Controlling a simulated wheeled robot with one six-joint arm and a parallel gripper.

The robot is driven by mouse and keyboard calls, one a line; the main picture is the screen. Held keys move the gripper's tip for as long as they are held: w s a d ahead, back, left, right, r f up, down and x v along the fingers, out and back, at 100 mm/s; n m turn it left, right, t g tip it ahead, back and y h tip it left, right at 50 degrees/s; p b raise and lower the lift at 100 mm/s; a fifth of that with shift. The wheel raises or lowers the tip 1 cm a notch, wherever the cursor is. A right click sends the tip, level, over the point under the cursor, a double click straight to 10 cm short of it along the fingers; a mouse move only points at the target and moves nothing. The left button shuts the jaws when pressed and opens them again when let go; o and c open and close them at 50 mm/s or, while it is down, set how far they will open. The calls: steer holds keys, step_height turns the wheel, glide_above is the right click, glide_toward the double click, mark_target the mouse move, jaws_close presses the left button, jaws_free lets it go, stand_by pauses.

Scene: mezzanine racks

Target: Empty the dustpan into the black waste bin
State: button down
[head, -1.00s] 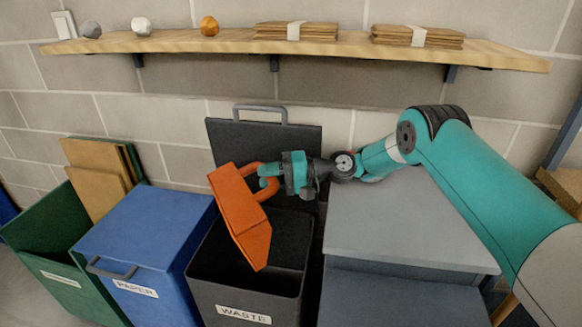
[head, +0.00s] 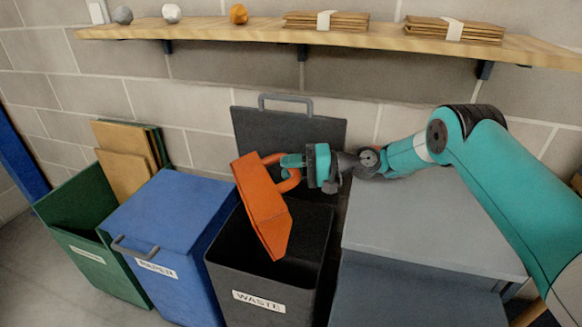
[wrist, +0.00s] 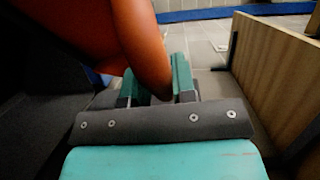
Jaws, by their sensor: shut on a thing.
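The orange dustpan (head: 262,210) is tilted steeply, its wide end pointing down over the mouth of the black waste bin (head: 262,285). The bin is labelled WASTE and its lid (head: 290,128) stands open against the wall. My gripper (head: 292,167) is shut on the dustpan's loop handle, to the right of the pan. In the wrist view the dustpan (wrist: 100,30) fills the upper left, with its handle between the fingers (wrist: 160,85). The pan's inner side is turned away, so its contents cannot be seen. The bin's inside is dark.
The closed blue PAPER bin (head: 165,225) and an open green bin (head: 85,240) holding cardboard stand left. A grey box-like unit (head: 430,225) stands right, below my arm. A wooden shelf (head: 380,38) above holds three small balls and cardboard stacks.

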steer(key=r+h+p, duration=0.1)
steer(key=p, duration=0.1)
steer(key=shift+r+n+p, duration=0.3)
steer(key=h+p, duration=0.1)
steer(key=p, duration=0.1)
steer(key=r+n+h+p, duration=0.1)
steer(key=h+p, duration=0.1)
steer(key=r+h+p, duration=0.1)
steer(key=h+p, duration=0.1)
steer(key=shift+a+n+t+p, duration=0.15)
steer(key=shift+n+t+p, duration=0.15)
steer(key=shift+t+p, duration=0.1)
steer(key=h+p, duration=0.2)
steer(key=shift+s+r+n+t+h, duration=0.1)
steer(key=shift+r+n+t+h, duration=0.2)
steer(key=shift+r+h, duration=0.1)
steer(key=h, duration=0.1)
steer(key=t+h+p, duration=0.1)
steer(key=h, duration=0.1)
steer(key=shift+r+n+h, duration=0.3)
steer(key=shift+n, duration=0.1)
steer(key=shift+t+h, duration=0.3)
steer(key=shift+h, duration=0.4)
steer(key=shift+d, duration=0.2)
